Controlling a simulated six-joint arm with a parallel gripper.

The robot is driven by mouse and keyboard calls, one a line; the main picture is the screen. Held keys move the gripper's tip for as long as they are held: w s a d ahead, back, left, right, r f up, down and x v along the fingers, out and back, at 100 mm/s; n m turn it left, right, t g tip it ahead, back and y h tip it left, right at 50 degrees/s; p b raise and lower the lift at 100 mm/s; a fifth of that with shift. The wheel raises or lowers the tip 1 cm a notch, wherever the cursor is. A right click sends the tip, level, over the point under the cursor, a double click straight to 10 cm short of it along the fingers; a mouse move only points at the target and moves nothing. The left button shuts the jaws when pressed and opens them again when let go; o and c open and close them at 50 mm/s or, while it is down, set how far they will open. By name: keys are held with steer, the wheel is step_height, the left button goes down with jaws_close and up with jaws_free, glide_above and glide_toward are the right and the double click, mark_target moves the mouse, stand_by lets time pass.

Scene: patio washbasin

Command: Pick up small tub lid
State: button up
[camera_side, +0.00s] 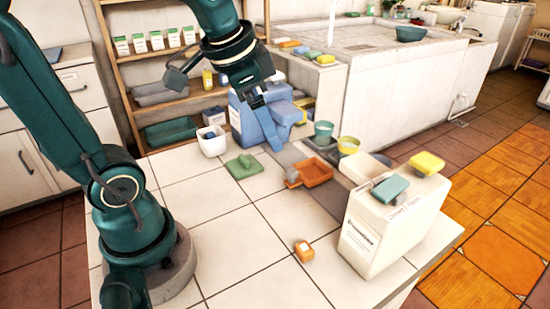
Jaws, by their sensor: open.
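I cannot tell for sure which piece is the small tub lid. A flat green piece with a raised grip (244,166) lies on the white tiled top, left of the middle. A small orange block-like piece (304,250) lies nearer the front. A teal lid-like piece (391,187) and a yellow one (427,163) sit on a cream container (385,238) at the right.
A white tub (212,140) and the blue container (240,122) stand at the back edge.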

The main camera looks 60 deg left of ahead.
steer(key=w+a+f+g, duration=0.2)
steer(key=w+a, duration=0.1)
steer(key=a, duration=0.2)
steer(key=n+g, duration=0.3)
glide_above(244, 158)
steer(key=shift+h, duration=0.4)
step_height(244, 158, down, 10)
steer(key=shift+a+f, duration=0.1)
steer(key=shift+f, duration=2.3)
jaws_close()
steer(key=shift+r, duration=0.1)
